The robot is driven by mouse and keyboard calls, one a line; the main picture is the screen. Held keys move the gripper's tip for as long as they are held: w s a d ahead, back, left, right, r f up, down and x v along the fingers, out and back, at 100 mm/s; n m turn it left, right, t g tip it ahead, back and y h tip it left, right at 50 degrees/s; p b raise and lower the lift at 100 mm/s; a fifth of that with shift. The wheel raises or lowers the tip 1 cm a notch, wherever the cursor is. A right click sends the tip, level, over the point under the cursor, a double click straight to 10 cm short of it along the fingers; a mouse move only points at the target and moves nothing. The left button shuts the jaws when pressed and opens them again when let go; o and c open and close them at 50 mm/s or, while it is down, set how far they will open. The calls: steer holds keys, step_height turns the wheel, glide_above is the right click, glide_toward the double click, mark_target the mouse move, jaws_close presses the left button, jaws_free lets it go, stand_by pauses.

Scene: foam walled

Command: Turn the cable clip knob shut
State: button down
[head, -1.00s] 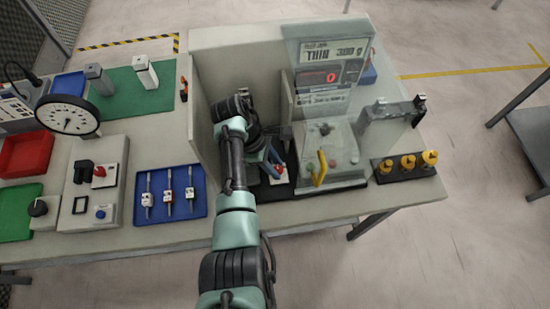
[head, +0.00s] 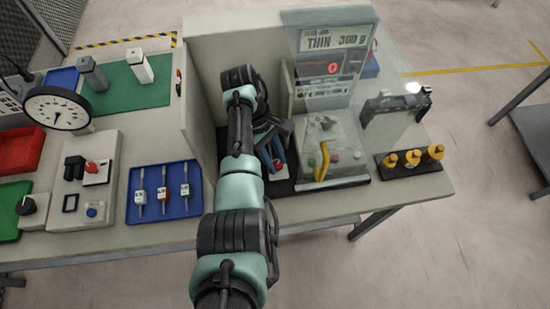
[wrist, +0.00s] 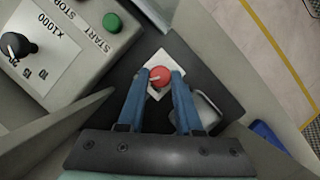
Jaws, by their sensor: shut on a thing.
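The red round knob (wrist: 159,76) with a pale pointer line sits on a white square plate (wrist: 153,92) in the wrist view. The plate lies on a dark base. My gripper (wrist: 161,78) has two blue fingers, one on each side of the knob, and is shut on it. In the head view my gripper (head: 272,158) reaches down into a walled bay, and my fingers and arm mostly hide the knob there. I cannot tell whether a cable lies under the knob.
Tall grey panels (head: 200,110) wall the bay at left and back. A grey machine with a yellow handle (head: 322,162) stands close at right. Its green button (wrist: 112,22) and black dial (wrist: 14,45) show in the wrist view. A blue tray (head: 148,213) lies left.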

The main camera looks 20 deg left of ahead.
mark_target(275, 162)
stand_by(0.3)
steer(key=c, duration=0.6)
jaws_free()
step_height(275, 162, up, 8)
steer(key=shift+r+p, duration=0.25)
steer(key=shift+p, duration=0.6)
steer(key=shift+r+p, duration=0.8)
steer(key=shift+p, duration=0.05)
